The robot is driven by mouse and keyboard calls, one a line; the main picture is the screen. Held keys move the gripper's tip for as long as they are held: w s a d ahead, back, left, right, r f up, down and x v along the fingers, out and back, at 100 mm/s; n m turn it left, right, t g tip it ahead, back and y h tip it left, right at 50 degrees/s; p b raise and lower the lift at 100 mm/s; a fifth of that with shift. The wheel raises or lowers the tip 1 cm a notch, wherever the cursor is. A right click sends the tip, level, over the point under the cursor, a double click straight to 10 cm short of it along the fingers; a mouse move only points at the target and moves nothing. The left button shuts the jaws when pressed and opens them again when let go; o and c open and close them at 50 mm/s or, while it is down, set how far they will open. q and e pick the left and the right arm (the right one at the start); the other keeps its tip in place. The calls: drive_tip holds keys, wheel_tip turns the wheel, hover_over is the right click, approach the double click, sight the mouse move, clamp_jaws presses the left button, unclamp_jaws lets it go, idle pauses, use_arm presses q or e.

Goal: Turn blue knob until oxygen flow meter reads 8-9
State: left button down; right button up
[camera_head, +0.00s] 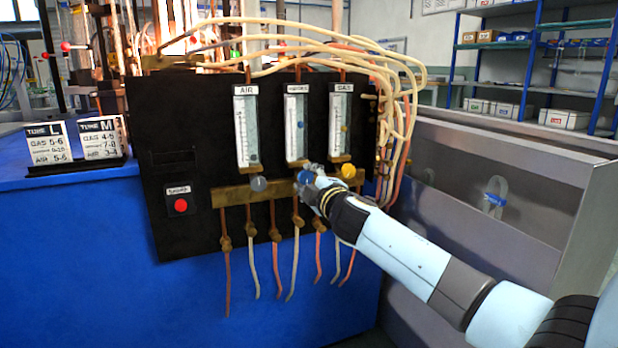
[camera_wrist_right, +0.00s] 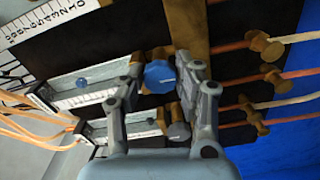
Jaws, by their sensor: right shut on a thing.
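The blue knob (camera_head: 306,177) is on the brass strip below the middle flow meter (camera_head: 296,128) of the black panel. That meter's label is too blurred to read surely. Its blue float (camera_head: 300,125) stands around mid-scale; the exact number is not legible. My right gripper (camera_head: 310,174) reaches in from the lower right and is shut on the blue knob. My left gripper is not in view.
A grey knob (camera_head: 258,183) and a yellow knob (camera_head: 348,171) flank the blue one, under the AIR meter (camera_head: 246,130) and GAS meter (camera_head: 340,130). A red button (camera_head: 181,205) is at the panel's left. Hoses hang below. Setting cards (camera_head: 48,144) stand on the left.

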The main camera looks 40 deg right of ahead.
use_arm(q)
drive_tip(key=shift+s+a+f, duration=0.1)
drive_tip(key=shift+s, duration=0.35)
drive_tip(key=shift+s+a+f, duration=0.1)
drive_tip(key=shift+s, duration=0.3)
use_arm(e)
drive_tip(key=shift+n, duration=1.3)
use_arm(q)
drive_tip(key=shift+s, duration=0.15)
use_arm(e)
drive_tip(key=o, duration=1.1)
drive_tip(key=shift+a, duration=0.1)
drive_tip(key=shift+o, duration=0.2)
drive_tip(key=shift+s, duration=0.1)
drive_tip(key=v, duration=1.1)
drive_tip(key=shift+s, duration=0.4)
use_arm(q)
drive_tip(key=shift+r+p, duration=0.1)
drive_tip(key=shift+p, duration=0.25)
